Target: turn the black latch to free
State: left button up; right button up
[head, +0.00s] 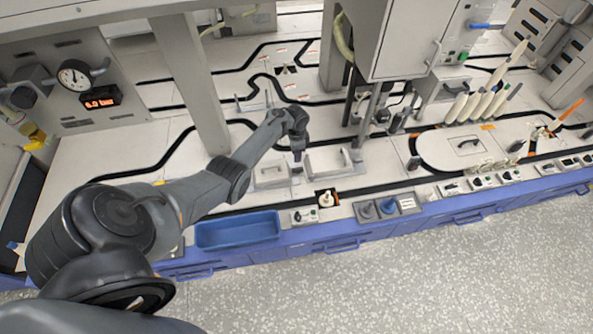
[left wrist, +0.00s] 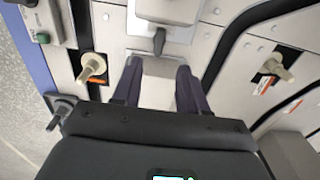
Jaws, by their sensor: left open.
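The black latch (left wrist: 159,41) is a small dark lever on a pale grey block, just ahead of my left fingertips in the left wrist view. In the head view I cannot make it out apart from the gripper. My left gripper (left wrist: 158,82) is open, with its two dark fingers apart and a pale surface between them. The latch lies roughly in line with the gap and I see no contact. In the head view my left gripper (head: 297,163) points down over the pale fixtures near the front of the bench. My right gripper is not in view.
A cream peg (head: 326,199) stands in an orange-edged socket near the front edge; a blue tray (head: 238,231) is to its left. Pale handle-like fixtures (head: 330,162) stand beside the gripper. A grey post (head: 190,85) rises behind my arm.

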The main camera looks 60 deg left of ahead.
aim_at(296, 169)
pick_arm(q)
notch_tip(296, 169, down, 10)
jog(key=b, duration=0.7)
jog(key=shift+f+b, duration=0.35)
jog(key=shift+b, duration=0.2)
grip_shut()
